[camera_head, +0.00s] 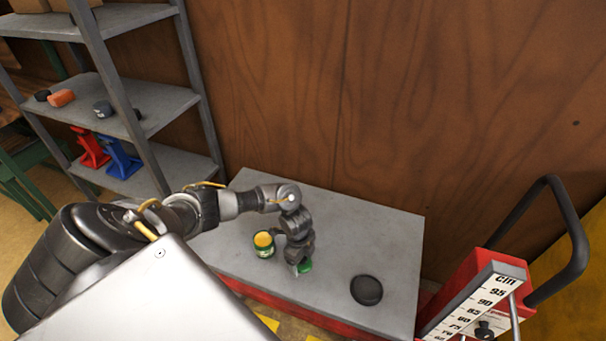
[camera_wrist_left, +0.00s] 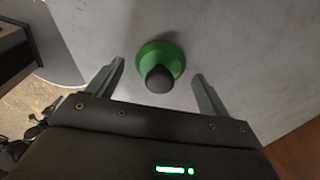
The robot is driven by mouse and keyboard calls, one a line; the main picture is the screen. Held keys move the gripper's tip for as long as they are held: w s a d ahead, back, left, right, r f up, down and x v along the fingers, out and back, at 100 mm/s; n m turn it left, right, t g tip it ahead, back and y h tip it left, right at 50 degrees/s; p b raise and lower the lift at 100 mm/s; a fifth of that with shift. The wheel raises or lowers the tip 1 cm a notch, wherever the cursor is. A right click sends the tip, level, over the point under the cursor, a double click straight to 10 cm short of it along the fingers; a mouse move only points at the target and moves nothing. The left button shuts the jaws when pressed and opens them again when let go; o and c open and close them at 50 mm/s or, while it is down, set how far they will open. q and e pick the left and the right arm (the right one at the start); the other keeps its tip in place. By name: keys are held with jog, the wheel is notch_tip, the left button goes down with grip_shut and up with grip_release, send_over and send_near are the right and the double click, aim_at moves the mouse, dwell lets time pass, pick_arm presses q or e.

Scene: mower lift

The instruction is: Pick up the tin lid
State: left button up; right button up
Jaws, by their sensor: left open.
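The tin lid (camera_wrist_left: 174,50) is a green disc with a dark knob and lies on the grey table top. In the head view only a green edge of the lid (camera_head: 306,266) shows beside my gripper; the rest is hidden. My left gripper (camera_head: 299,265) points down over the lid. In the left wrist view my left gripper (camera_wrist_left: 158,75) is open, with one finger on each side of the lid and its knob between them. The fingers look apart from the knob. My right gripper is not in view.
An open green tin (camera_head: 264,246) with yellow inside stands left of my gripper. A black round object (camera_head: 366,290) lies to the right on the table (camera_head: 385,235). A red lift with a centimetre scale (camera_head: 484,297) stands at the right. Metal shelves (camera_head: 165,105) stand at the left.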

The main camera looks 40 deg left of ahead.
aim_at(304, 258)
pick_arm(q)
jog(key=shift+f, duration=0.2)
jog(key=c, duration=1.1)
jog(key=shift+r, duration=0.45)
jog(key=c, duration=0.5)
notch_tip(304, 258, up, 2)
jog(key=shift+w+r+p, duration=0.1)
jog(key=shift+r+p, duration=0.15)
jog(key=shift+p, duration=0.2)
grip_shut()
jog(key=s+r+p, duration=0.1)
jog(key=s+r, duration=0.8)
jog(key=s, duration=0.5)
jog(key=shift+r+p, duration=0.35)
jog(key=shift+r, duration=0.05)
